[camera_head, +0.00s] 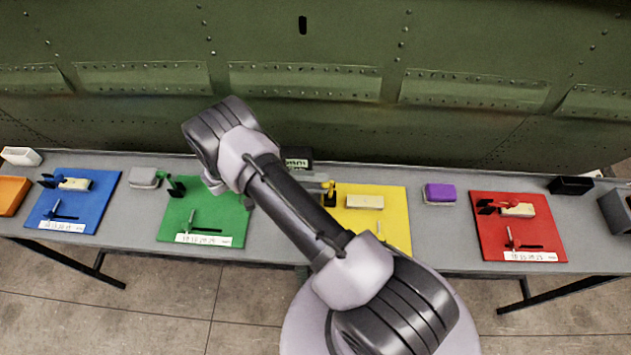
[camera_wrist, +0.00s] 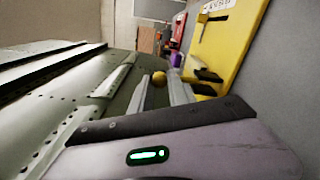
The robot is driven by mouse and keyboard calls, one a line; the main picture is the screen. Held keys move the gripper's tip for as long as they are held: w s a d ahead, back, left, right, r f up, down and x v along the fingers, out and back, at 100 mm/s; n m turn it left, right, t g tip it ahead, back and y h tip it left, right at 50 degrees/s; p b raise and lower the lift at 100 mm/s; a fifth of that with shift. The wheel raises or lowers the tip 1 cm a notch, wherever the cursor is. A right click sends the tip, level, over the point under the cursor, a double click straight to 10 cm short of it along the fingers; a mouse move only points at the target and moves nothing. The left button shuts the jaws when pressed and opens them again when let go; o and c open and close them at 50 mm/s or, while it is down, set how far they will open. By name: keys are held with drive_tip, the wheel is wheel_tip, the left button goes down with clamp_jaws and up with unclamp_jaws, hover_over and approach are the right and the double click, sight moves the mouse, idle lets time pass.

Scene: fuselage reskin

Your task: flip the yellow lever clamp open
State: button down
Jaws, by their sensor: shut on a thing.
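The yellow lever clamp (camera_head: 330,188) stands at the left part of the yellow board (camera_head: 398,222), with a dark base. Its handle appears to stand up in the head view. A cream block (camera_head: 365,201) lies on the board to its right, apart from the clamp's handle. My gripper (camera_head: 316,181) reaches the clamp from the left, partly hidden behind my arm. In the wrist view the round yellow handle end (camera_wrist: 159,78) sits between the fingers of my gripper (camera_wrist: 162,92), which is shut on it. Dark clamp parts (camera_wrist: 207,76) show beside the right finger.
A green board (camera_head: 175,222) and blue board (camera_head: 90,212) lie left on the grey bench; a red board (camera_head: 550,238) lies right. A purple block (camera_head: 440,193) sits between yellow and red. The green riveted fuselage (camera_head: 430,130) rises close behind the bench.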

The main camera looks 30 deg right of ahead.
idle(0.3)
drive_tip(key=c, duration=1.3)
unclamp_jaws()
drive_tip(key=shift+o, duration=0.2)
drive_tip(key=shift+a, duration=0.1)
drive_tip(key=v, duration=0.7)
drive_tip(key=shift+a, duration=0.15)
drive_tip(key=shift+w, duration=0.15)
